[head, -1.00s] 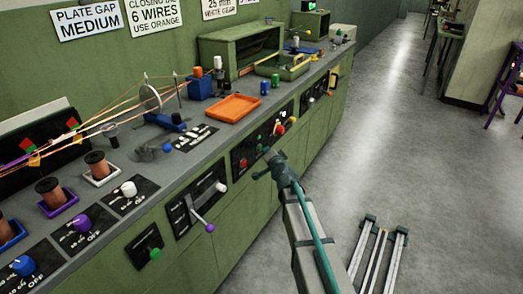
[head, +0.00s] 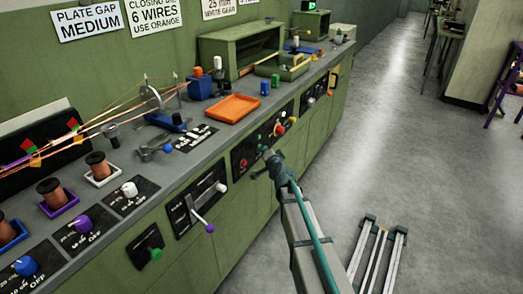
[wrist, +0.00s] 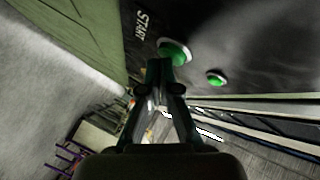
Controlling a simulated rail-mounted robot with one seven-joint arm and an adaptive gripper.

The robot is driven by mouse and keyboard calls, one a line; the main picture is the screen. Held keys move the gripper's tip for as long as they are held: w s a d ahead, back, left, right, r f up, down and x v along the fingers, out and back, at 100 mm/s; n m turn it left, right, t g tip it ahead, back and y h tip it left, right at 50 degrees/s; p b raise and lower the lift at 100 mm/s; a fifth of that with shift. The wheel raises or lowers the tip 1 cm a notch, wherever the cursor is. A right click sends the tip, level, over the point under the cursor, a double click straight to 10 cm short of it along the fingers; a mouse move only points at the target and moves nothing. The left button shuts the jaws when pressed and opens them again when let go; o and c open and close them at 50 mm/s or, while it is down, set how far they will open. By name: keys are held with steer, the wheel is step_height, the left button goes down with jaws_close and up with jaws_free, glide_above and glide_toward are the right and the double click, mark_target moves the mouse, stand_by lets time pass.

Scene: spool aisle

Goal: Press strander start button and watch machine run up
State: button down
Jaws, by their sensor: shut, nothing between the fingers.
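In the wrist view, a large round green button (wrist: 174,52) with a pale rim sits on a dark panel (wrist: 240,40), beside the word START (wrist: 144,24). My gripper (wrist: 160,64) is shut and empty. Its fingertips overlap the button's lower left edge in this view; I cannot tell whether they touch it. In the head view my gripper (head: 265,153) is at the front of the green machine bench (head: 225,222), by a black control panel (head: 238,154). The gripper hides part of that panel, and the start button cannot be made out there.
A smaller green round part (wrist: 215,77) sits near the button. A lever with a purple knob (head: 209,228) sticks out of the bench front, left of my gripper. An orange tray (head: 233,107) lies on the bench top.

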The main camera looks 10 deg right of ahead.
steer(key=shift+w+a, duration=0.15)
stand_by(0.4)
steer(key=shift+s+d+b, duration=0.4)
steer(key=shift+d+b, duration=0.1)
steer(key=shift+b, duration=0.05)
steer(key=shift+s+d, duration=0.1)
steer(key=shift+s+d+b, duration=0.9)
steer(key=shift+d+b, duration=0.25)
steer(key=shift+b, duration=0.1)
steer(key=shift+s+d+b, duration=0.9)
steer(key=shift+d+b, duration=0.2)
steer(key=shift+b, duration=0.15)
